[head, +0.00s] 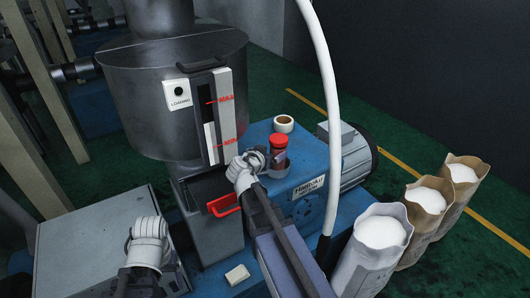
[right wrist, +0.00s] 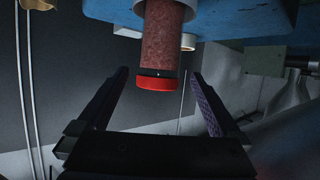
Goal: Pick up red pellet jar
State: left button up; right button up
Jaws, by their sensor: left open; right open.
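The red pellet jar (head: 277,152) has a red lid and stands upright in a grey round holder (head: 283,169) on the blue machine base. My right gripper (head: 250,164) is just left of the jar in the head view. In the right wrist view the jar (right wrist: 162,38) appears lid down, its dark red speckled body and red lid between the open fingers of my right gripper (right wrist: 160,75), with gaps on both sides. My left gripper (head: 149,243) is open and empty over the grey cabinet at lower left, away from the jar.
A tape roll (head: 284,124) lies behind the jar. A metal hopper (head: 170,90) with a level gauge rises to the left, above a red-edged chute (head: 225,206). A white hose (head: 334,120) hangs right of the jar. Open sacks (head: 372,255) of white material stand at right.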

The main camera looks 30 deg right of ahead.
jog(key=shift+f+b+x, duration=0.15)
jog(key=shift+b+x, duration=0.75)
jog(key=shift+x, duration=1.05)
jog(key=shift+f+b+x, duration=0.2)
jog(key=shift+b+x, duration=0.7)
jog(key=shift+x, duration=1.1)
pick_arm(q)
notch_tip(320, 180, down, 3)
jog(key=shift+f, duration=0.2)
pick_arm(e)
jog(key=shift+s+a, duration=0.1)
jog(key=shift+s, duration=0.05)
jog(key=shift+r, duration=0.1)
jog(key=shift+c, duration=0.4)
